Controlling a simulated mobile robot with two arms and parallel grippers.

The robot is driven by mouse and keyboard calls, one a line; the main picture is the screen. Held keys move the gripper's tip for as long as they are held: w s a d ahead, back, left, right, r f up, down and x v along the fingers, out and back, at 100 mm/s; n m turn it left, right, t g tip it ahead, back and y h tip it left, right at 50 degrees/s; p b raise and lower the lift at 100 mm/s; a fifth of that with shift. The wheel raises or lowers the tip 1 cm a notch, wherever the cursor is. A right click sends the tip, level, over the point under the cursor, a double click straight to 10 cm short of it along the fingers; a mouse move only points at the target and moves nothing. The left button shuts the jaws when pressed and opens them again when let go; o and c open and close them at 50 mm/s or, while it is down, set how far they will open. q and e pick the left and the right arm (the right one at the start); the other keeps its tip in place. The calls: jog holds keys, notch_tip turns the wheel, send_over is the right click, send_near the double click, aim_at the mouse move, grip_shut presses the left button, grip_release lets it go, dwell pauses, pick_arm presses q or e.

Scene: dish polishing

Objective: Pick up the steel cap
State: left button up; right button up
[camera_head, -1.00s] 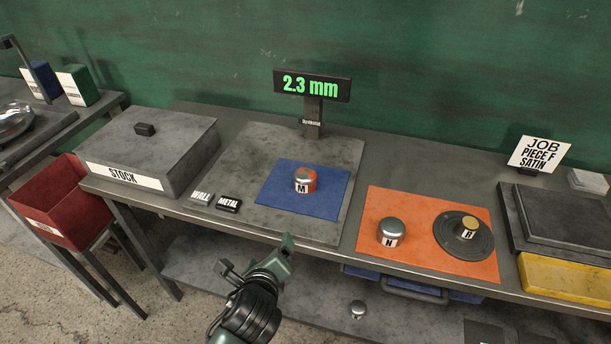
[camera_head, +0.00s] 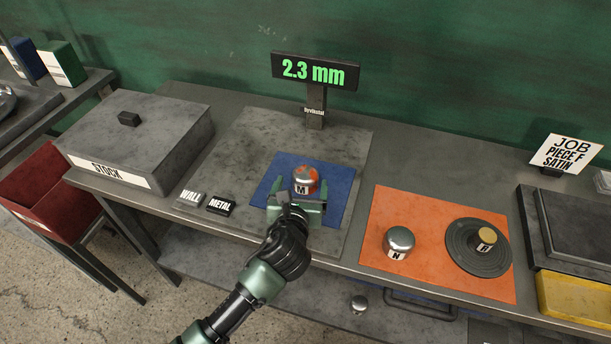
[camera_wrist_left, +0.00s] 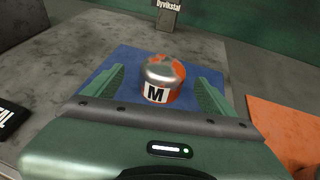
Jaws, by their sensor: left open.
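A steel cap marked M (camera_head: 306,176), with orange patches on its top and side, stands upright on the blue mat (camera_head: 345,186). My left gripper (camera_head: 295,194) is open at the near side of this cap. In the left wrist view the cap (camera_wrist_left: 164,74) sits between the two spread green fingers, with visible space on both sides. A plain steel cap marked N (camera_head: 399,240) stands on the orange mat (camera_head: 385,208). My right gripper is not in view.
A dark round disc (camera_head: 460,258) with a brass-topped piece marked R (camera_head: 486,237) lies beside cap N. WALL (camera_head: 190,198) and METAL (camera_head: 220,206) blocks sit left. A STOCK box (camera_head: 140,140) stands farther left.

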aim_at(305, 176)
pick_arm(q)
jog(key=shift+x, duration=1.25)
jog(key=x, duration=0.2)
jog(key=shift+w+d+f, duration=0.25)
jog(key=c, duration=1.6)
jog(key=shift+c, duration=1.1)
jog(key=shift+r, duration=0.1)
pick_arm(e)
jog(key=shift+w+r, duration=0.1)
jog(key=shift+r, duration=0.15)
pick_arm(q)
jog(key=shift+r, duration=0.1)
